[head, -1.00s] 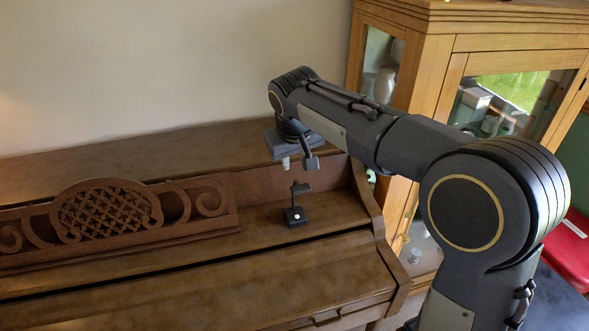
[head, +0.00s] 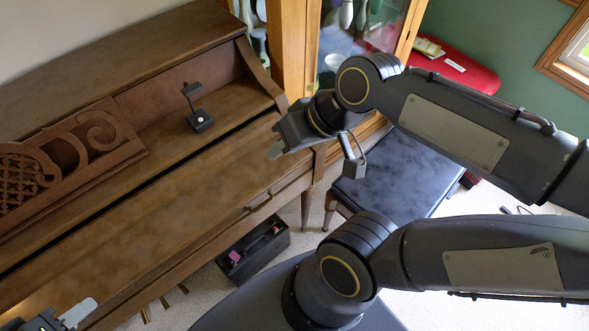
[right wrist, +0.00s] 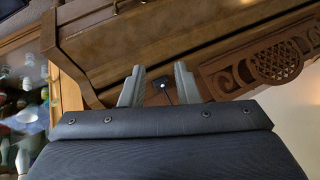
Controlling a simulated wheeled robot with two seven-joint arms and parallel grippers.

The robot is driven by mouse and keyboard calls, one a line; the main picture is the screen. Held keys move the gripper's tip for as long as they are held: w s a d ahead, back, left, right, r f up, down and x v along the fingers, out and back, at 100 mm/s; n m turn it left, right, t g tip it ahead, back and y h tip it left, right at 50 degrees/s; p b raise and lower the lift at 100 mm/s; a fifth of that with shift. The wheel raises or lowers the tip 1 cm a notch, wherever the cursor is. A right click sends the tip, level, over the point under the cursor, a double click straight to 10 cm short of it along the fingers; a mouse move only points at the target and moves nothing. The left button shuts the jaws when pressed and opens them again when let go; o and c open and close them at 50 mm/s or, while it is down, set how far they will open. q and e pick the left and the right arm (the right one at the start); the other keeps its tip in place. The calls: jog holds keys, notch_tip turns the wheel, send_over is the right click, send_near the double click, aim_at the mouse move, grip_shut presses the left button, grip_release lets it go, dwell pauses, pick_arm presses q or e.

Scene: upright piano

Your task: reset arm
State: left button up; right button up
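My right gripper (head: 276,142) hangs in the air in front of the upright piano's right end and is clear of it in the picture. In the right wrist view its two grey fingers (right wrist: 158,88) stand apart with nothing held between them.
The piano (head: 150,205) fills the left, with a small black lamp (head: 200,120) on its ledge. A black bench (head: 390,180), a dark open box (head: 254,250), a glass cabinet (head: 290,45) and a red seat (head: 455,68) are nearby.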

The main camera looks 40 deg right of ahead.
jog(key=s+f, duration=0.1)
jog(key=s, duration=0.1)
jog(key=s+a+f, duration=0.1)
jog(key=f, duration=0.1)
jog(key=shift+s+a, duration=0.1)
jog(key=shift+s, duration=0.3)
pick_arm(q)
jog(key=shift+f, duration=0.1)
pick_arm(e)
jog(key=shift+f, duration=0.1)
dwell(0.6)
